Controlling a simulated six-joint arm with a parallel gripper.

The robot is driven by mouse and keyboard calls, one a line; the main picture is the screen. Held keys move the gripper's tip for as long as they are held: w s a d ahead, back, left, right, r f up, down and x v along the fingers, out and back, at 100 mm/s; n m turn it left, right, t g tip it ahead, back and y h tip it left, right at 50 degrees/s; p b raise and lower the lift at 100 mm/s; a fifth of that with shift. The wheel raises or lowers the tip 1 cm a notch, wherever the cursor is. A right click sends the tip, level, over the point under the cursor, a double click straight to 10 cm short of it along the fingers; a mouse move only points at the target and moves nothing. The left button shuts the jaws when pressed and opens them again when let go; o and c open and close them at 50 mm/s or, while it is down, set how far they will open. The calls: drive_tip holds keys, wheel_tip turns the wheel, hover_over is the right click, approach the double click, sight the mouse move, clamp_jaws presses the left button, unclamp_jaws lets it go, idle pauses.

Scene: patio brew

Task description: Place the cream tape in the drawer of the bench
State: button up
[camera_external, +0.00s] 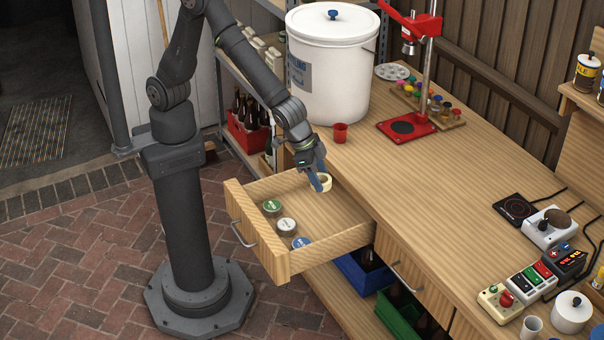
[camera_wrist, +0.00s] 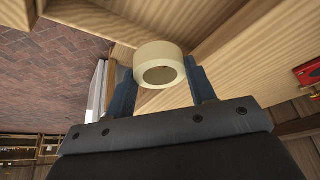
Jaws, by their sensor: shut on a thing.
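The cream tape (camera_external: 325,183) is a pale ring held at the tips of my gripper (camera_external: 319,180), over the back part of the open drawer (camera_external: 345,238). In the wrist view the cream tape (camera_wrist: 161,66) sits between the two blue fingers of my gripper (camera_wrist: 160,82), with its hole facing the camera. The drawer is pulled out from the wooden bench (camera_external: 440,190). I cannot tell whether the tape touches the drawer floor. Part of the tape is hidden by a finger.
In the drawer lie a green tin (camera_external: 272,207), a grey-white tin (camera_external: 286,226) and a blue tin (camera_external: 301,243), toward the front. A red cup (camera_external: 340,132) and a white bucket (camera_external: 332,70) stand on the bench above. The drawer's right part is clear.

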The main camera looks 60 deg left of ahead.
drive_tip(key=s+d+f, duration=0.2)
drive_tip(key=s+f, duration=0.5)
drive_tip(key=s, duration=0.2)
hover_over(326, 230)
drive_tip(key=s+d, duration=0.2)
drive_tip(key=d, duration=0.1)
drive_tip(key=shift+m, duration=0.3)
wheel_tip(326, 230, down, 8)
drive_tip(key=shift+w+f, duration=0.1)
drive_tip(key=shift+f, duration=1.95)
drive_tip(key=shift+f, duration=0.1)
drive_tip(key=o, duration=1)
drive_tip(key=shift+c, duration=0.2)
drive_tip(key=v, duration=1.2)
drive_tip(key=shift+w+a, duration=0.15)
drive_tip(key=shift+w, duration=0.1)
